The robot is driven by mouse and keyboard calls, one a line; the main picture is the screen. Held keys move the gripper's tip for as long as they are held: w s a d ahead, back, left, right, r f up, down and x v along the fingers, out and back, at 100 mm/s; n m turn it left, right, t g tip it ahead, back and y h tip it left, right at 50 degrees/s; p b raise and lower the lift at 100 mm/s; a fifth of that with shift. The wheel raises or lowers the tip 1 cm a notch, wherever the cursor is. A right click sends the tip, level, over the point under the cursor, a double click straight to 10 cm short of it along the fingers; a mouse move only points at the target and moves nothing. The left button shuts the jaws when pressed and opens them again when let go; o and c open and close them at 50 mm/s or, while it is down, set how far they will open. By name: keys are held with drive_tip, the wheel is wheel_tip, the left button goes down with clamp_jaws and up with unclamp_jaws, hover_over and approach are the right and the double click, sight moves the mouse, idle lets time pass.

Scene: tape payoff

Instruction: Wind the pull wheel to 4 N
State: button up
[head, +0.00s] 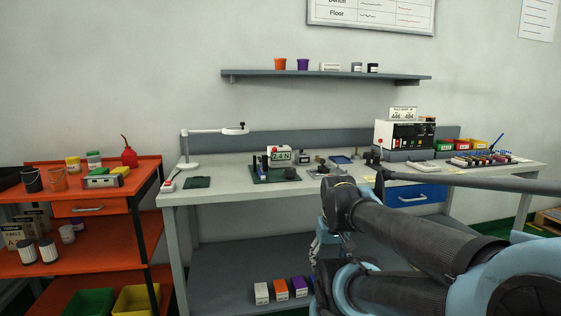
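The tape payoff rig (262,165) stands on a dark green base on the bench, left of the middle. It has dark blue and black upright parts and a small dark round part (291,173) at its right, which may be the pull wheel; it is too small to tell. A readout (280,156) on the rig shows green characters that look like 2.4 N, with a red part above it. My arm reaches in from the lower right, its bend in front of the bench. My gripper cannot be made out in this view.
The grey bench (225,187) also carries a white lamp (188,150), a dark green pad (197,182), a boxy instrument (404,137) and colored bins (471,145). An orange cart (143,168) stands at the left. A shelf (330,75) hangs above.

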drive_tip(key=shift+w, duration=0.45)
wheel_tip(320, 180, up, 35)
drive_tip(key=m+g, duration=0.2)
drive_tip(key=m, duration=0.1)
hover_over(290, 168)
wheel_tip(290, 168, down, 18)
drive_tip(key=shift+s+r, duration=0.1)
drive_tip(key=shift+r, duration=0.15)
drive_tip(key=c, duration=1.1)
